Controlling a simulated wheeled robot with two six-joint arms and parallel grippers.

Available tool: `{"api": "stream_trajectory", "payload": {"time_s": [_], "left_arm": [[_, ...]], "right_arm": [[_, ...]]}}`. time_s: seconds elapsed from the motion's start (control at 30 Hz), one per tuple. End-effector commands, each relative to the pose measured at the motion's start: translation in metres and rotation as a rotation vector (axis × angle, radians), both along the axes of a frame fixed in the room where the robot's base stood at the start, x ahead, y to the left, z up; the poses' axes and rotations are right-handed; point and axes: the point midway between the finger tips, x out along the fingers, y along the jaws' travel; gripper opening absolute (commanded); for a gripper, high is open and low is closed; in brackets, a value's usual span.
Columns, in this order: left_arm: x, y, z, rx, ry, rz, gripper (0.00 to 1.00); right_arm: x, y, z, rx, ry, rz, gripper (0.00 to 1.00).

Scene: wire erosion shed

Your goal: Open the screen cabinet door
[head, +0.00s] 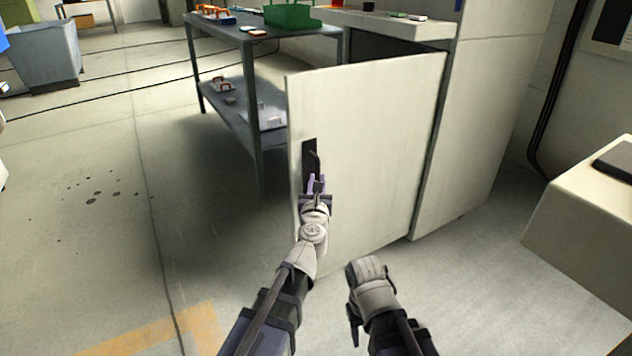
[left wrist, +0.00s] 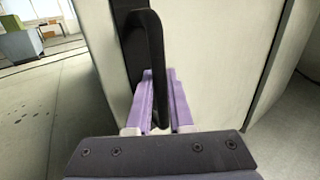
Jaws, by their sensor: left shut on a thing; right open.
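The screen cabinet door (head: 375,140) is a pale flat panel standing well open, swung out from the cabinet (head: 480,120) on its right-hand edge. A dark gap shows behind its top. Its black bar handle (head: 316,158) sits on a dark plate near the free left edge. The handle also shows upright in the left wrist view (left wrist: 155,60). My left gripper (head: 316,184) has its purple fingers closed around the lower part of the handle. My right gripper (head: 354,326) is low in front of the door, apart from it and empty; its fingers are mostly hidden.
A dark steel table (head: 262,42) with a green bin (head: 290,15) and small parts stands behind the door's free edge. A pale block-like unit (head: 585,215) stands at the right. The floor left of the door is clear.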

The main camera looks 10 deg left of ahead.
Motion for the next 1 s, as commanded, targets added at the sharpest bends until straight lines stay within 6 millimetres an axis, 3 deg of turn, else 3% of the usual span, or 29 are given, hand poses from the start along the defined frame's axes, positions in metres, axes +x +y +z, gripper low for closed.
{"api": "stream_trajectory", "payload": {"time_s": [0.37,0.4,0.63,1.0], "left_arm": [[0.0009,-0.0026,0.0001,0.002,0.0,-0.006,0.0],[0.001,-0.0026,0.0001,0.001,0.0,-0.006,0.24],[0.0006,-0.0018,0.0,0.001,0.0,-0.004,0.5],[0.0004,-0.0012,0.0033,0.0,0.0,-0.003,0.5]], "right_arm": [[0.0001,0.0,0.0001,0.0,0.0,0.0,0.5],[0.0001,0.0,0.0001,0.0,0.0,0.0,0.5],[0.0,0.0,0.0,0.0,0.0,0.0,0.5],[0.0,0.0,0.0033,0.0,0.0,0.0,0.5]]}}
